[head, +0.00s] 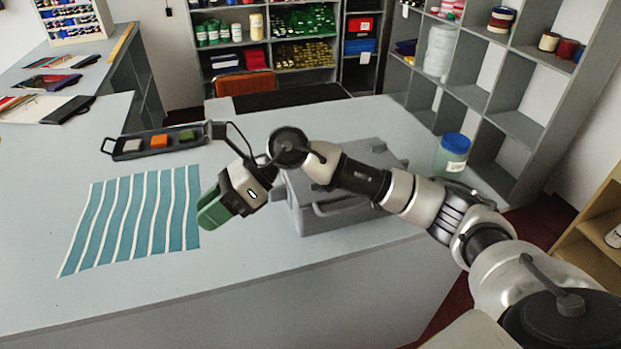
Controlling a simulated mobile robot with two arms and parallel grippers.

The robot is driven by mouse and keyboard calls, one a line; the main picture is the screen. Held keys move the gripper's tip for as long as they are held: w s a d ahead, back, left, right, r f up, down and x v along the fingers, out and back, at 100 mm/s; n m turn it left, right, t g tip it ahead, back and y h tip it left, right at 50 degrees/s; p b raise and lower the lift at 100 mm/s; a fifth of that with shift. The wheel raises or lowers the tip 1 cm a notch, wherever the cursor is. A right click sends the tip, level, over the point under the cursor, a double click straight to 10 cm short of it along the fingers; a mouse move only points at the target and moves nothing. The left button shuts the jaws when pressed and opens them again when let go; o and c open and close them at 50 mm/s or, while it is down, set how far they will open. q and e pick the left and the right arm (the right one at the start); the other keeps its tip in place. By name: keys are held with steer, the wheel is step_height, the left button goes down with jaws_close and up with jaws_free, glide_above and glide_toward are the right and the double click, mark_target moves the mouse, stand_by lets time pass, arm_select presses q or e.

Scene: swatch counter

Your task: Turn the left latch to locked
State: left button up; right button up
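A grey lidded case (345,215) with a front handle (340,206) stands on the counter, partly covered by my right arm. I cannot make out the left latch; the arm and gripper cover much of the case's left side. A small grey fitting shows at the case's right edge, too small to tell its setting. My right gripper (212,208), with green fingers, hangs over the counter left of the case, apart from it, pointing down and left. The fingers are seen from the side, so their opening is unclear. My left gripper is out of view.
A striped blue-green cloth (140,217) lies flat left of the gripper. A dark tray (128,148) with coloured blocks lies behind it. A blue-lidded jar (452,152) stands right of the case. The counter's front edge is clear.

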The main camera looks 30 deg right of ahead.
steer(key=w+d+r+n+h, duration=0.1)
steer(key=w+d+r+h, duration=0.1)
steer(key=d+h, duration=0.65)
steer(key=w+d+r+h, duration=0.2)
steer(key=d+h, duration=0.2)
steer(key=d, duration=1)
step_height(320, 180, down, 9)
steer(key=p, duration=0.3)
steer(key=shift+a+f, duration=0.1)
steer(key=shift+f, duration=0.65)
jaws_close()
